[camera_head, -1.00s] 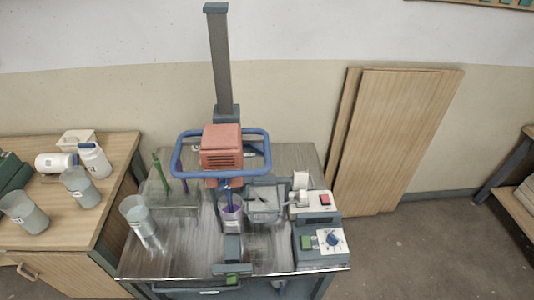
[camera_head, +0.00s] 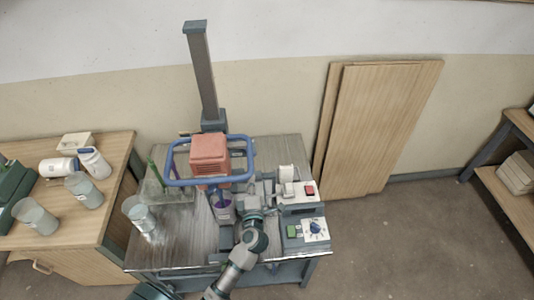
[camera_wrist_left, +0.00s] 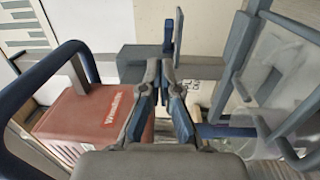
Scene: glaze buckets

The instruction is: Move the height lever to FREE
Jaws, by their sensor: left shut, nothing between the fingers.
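The mixer has a red motor head (camera_head: 209,154) inside a blue frame handle (camera_head: 170,165), on a tall grey column (camera_head: 203,75). The red head also shows at the left of the left wrist view (camera_wrist_left: 85,120). Just beyond the fingertips stands a narrow blue-grey upright piece (camera_wrist_left: 174,35), perhaps the height lever, beside a grey bar. Its FREE marking cannot be read, and contact cannot be told.
A control box with a dial (camera_head: 315,229) and a white unit with a red switch (camera_head: 309,190) are on the right. A clear cup (camera_head: 138,213) stands at the left. A side bench (camera_head: 75,225) holds bottles and cups. Wooden boards (camera_head: 385,125) lean on the wall.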

